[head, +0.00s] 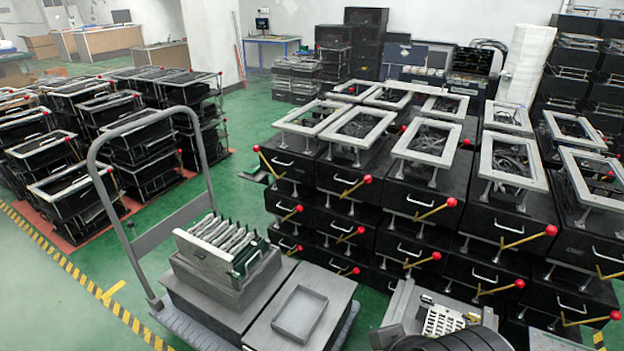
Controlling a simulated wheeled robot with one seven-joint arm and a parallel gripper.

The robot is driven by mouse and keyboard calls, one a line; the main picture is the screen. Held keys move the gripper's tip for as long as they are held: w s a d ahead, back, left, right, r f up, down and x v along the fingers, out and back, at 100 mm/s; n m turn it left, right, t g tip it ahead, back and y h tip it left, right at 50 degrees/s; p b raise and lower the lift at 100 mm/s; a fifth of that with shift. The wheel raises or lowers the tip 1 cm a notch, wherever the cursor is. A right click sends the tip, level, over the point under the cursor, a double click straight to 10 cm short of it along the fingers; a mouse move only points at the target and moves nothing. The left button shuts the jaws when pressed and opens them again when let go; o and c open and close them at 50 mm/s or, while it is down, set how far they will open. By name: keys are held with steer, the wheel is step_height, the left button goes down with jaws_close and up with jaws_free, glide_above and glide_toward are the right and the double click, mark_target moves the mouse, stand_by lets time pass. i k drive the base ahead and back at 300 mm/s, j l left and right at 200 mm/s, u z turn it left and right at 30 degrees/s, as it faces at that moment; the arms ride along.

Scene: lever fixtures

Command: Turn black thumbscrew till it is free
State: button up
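I cannot make out a black thumbscrew anywhere in the head view; it is hidden or too small to tell. A silver and green fixture (228,246) with a row of upright dark prongs sits on a grey block (225,287) on a cart. Many black fixture boxes (407,238) with silver frames on top and red-knobbed levers (438,209) stand stacked at the centre and right. My gripper is not in view.
The cart's grey handle (142,200) rises at its left. A shallow grey tray (300,312) lies on the cart's right side. A perforated metal plate (443,320) shows at the bottom.

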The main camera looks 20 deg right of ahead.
mark_target(424, 298)
steer(key=k+z, duration=0.2)
steer(key=z, duration=1.3)
